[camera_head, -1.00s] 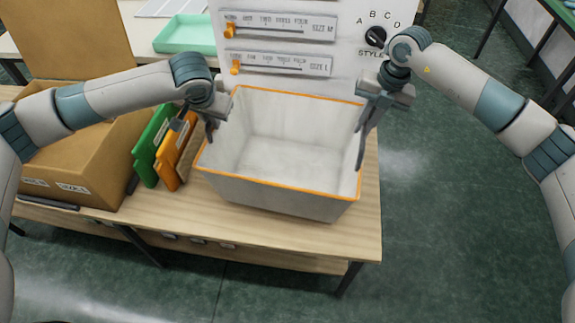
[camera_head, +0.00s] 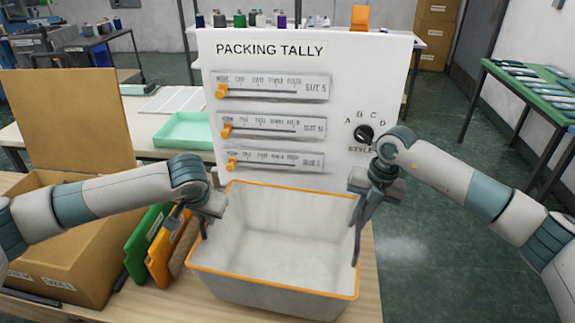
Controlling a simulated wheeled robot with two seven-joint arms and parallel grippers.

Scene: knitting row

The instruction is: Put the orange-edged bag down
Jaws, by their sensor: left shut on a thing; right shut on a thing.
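The orange-edged bag (camera_head: 275,283) is a grey-white open tub with an orange rim, empty inside. It is upright on the wooden table, or just above it; I cannot tell whether its base touches. My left gripper (camera_head: 207,222) is shut on its left rim. My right gripper (camera_head: 357,236) is shut on its right rim. The gripped parts of the rim are partly hidden by the fingers.
A white "PACKING TALLY" board (camera_head: 290,58) with sliders and a style dial (camera_head: 364,134) stands behind the bag. Green (camera_head: 142,245) and orange (camera_head: 160,255) folders and a cardboard box (camera_head: 92,232) are at left. Table (camera_head: 368,290) shows at right.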

